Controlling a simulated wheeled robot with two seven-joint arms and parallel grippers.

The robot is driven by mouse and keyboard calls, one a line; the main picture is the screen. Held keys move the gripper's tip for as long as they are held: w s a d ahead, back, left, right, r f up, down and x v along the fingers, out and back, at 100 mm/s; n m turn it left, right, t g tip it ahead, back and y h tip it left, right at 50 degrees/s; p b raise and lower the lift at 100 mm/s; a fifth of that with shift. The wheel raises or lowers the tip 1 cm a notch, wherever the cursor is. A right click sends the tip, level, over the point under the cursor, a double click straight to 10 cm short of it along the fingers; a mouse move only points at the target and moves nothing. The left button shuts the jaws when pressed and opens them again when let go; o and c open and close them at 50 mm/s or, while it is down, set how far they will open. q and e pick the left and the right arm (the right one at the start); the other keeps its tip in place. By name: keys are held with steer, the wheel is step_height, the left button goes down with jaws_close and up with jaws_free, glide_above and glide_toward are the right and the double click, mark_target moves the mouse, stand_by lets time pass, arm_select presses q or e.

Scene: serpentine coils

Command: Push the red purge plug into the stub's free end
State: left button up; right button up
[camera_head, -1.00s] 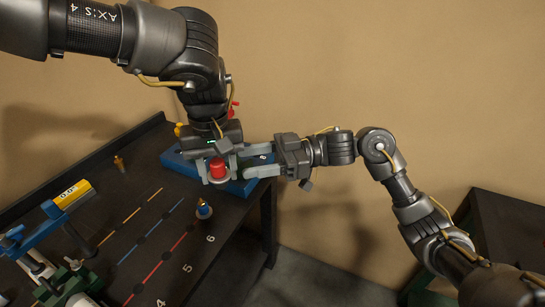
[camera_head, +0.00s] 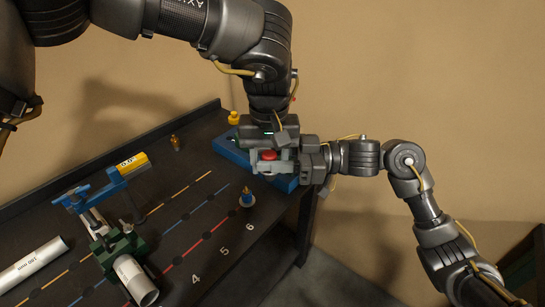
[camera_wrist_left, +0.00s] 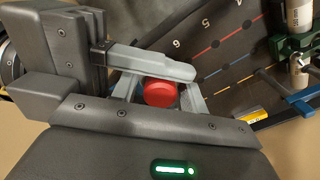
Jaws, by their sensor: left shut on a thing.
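The red purge plug (camera_head: 268,155) is between the fingers of my left gripper (camera_head: 268,166), which is shut on it above the blue block. The plug's round red top shows in the left wrist view (camera_wrist_left: 160,94), between the two grey fingers. My right gripper (camera_head: 310,158) comes in from the right, close against the left one. One of its fingers (camera_wrist_left: 150,63) crosses beside the plug in the wrist view; its other finger is hidden. A pale tube (camera_head: 136,281), perhaps the stub, sits in a green clamp (camera_head: 122,250) at the front left of the table.
The blue block (camera_head: 232,150) lies at the table's far right end, partly covered by my grippers. The numbered strip is mostly clear.

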mark_target(269, 153)
steer(key=c, duration=0.5)
arm_select(q)
steer(key=o, duration=0.6)
arm_select(e)
steer(key=shift+c, duration=0.8)
arm_select(q)
steer(key=o, duration=0.5)
steer(key=shift+o, duration=0.2)
steer(key=shift+r, duration=0.1)
step_height(269, 153, up, 12)
steer(key=shift+f, duration=0.1)
